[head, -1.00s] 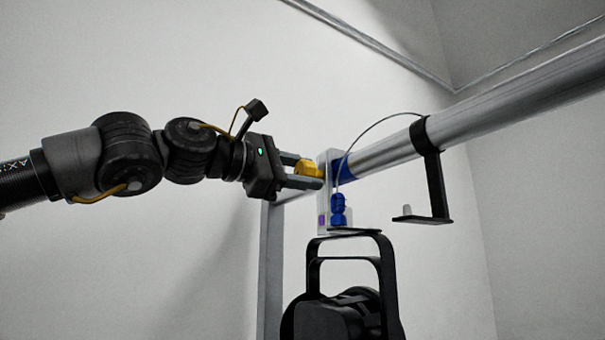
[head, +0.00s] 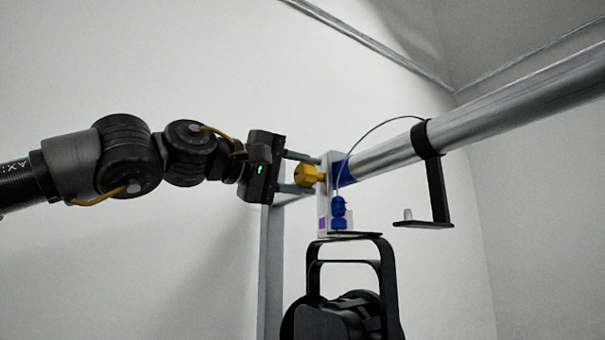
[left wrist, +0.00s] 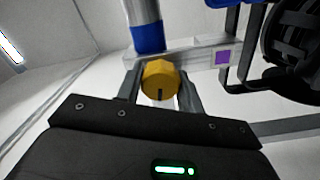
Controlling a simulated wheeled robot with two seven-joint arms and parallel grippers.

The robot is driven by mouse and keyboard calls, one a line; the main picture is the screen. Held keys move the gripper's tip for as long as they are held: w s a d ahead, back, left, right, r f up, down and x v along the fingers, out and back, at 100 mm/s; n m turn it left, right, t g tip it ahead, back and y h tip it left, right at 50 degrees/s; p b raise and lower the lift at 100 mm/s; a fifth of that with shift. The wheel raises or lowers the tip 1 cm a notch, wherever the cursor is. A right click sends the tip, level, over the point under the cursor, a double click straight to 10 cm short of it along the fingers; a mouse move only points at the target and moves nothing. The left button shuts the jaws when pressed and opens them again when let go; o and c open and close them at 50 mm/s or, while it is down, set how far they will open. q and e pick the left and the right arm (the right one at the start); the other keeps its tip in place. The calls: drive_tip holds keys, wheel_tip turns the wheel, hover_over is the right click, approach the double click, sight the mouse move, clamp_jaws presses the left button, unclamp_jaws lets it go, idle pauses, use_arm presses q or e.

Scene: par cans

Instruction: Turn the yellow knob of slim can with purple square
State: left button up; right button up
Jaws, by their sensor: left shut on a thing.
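The slim can (head: 345,318) is a black lamp hanging by a black yoke from a pale clamp (head: 325,205). The clamp bears a small purple square (head: 322,224), which also shows in the left wrist view (left wrist: 223,57). The yellow knob (head: 308,177) sticks out from the clamp's left side. My left gripper (head: 316,174) reaches in from the left and is shut on the knob, with one finger on each side of it. In the left wrist view the knob (left wrist: 159,80) sits between the fingers, with a dark mark on its face. My right gripper is not in view.
A silver pipe (head: 490,110) with a blue band (head: 343,168) runs up to the right from the clamp. A thin cable (head: 375,122) loops beside it. A black bracket (head: 436,185) hangs from the pipe at right. A grey post (head: 271,265) stands behind.

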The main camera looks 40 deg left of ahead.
use_arm(q)
drive_tip(key=m, duration=0.5)
drive_tip(key=shift+m, duration=0.7)
drive_tip(key=o, duration=1)
drive_tip(key=shift+s+a, duration=0.1)
drive_tip(key=shift+s, duration=0.15)
drive_tip(key=b+v, duration=0.2)
drive_tip(key=v, duration=0.8)
drive_tip(key=shift+s+b, duration=0.1)
drive_tip(key=shift+b, duration=0.3)
